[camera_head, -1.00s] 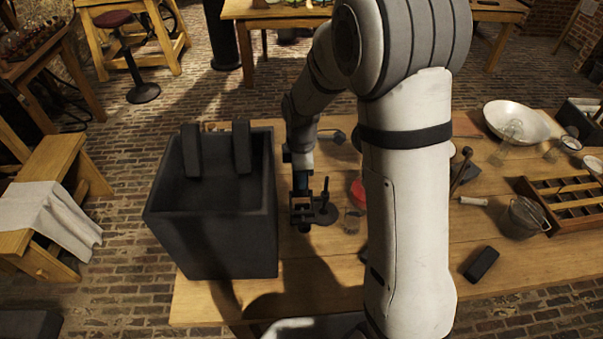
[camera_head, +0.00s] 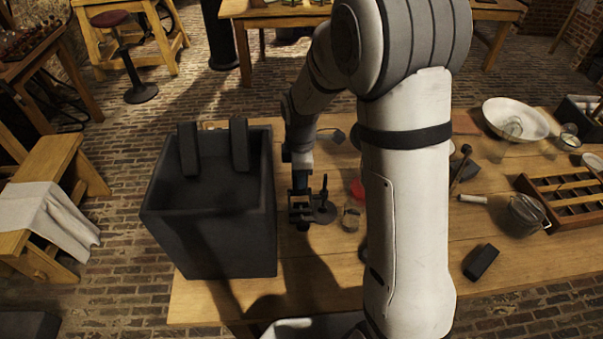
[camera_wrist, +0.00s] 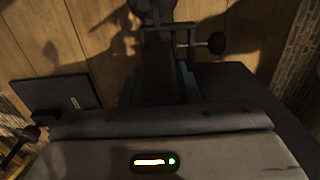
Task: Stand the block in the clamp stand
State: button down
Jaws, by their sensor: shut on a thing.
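My gripper (camera_head: 300,191) points down beside the clamp stand (camera_head: 324,208), between the big dark jar and a glass. It is shut on a dark block (camera_wrist: 160,70), which shows between the bluish fingers in the wrist view. The stand has a round dark base and an upright rod. Its clamp arm and round knob (camera_wrist: 216,43) show close beside the block in the wrist view. In the head view the block and the clamp merge into one dark shape. I cannot tell whether the block is between the jaws or touches the base.
The big dark open jar (camera_head: 210,245) stands close on the left, with two dark slabs (camera_head: 240,145) at its far rim. A glass (camera_head: 351,218) and a red thing (camera_head: 358,189) are close on the right. Another dark block (camera_head: 481,262) lies at the right front.

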jog(key=shift+f+b, duration=2.5)
jog(key=shift+f, duration=0.55)
dwell(1.0)
jog(key=c, duration=1)
grip_release()
jog(key=shift+r, duration=3.95)
jog(key=shift+s+d+r, duration=0.15)
jog(key=shift+r, duration=0.05)
jog(key=s+d+r+m+t, duration=0.1)
jog(key=s+d+r+m, duration=0.2)
jog(key=s+m, duration=0.3)
jog(key=s+d+r+m+t, duration=0.1)
jog(key=s+d+r+m, duration=0.1)
jog(key=s+m, duration=0.4)
jog(key=s+d+r+m, duration=0.3)
jog(key=s+d+m, duration=0.2)
jog(key=s+m, duration=0.1)
jog(key=shift+s+r+t, duration=0.3)
jog(key=shift+s+t, duration=0.1)
jog(key=shift+s, duration=0.4)
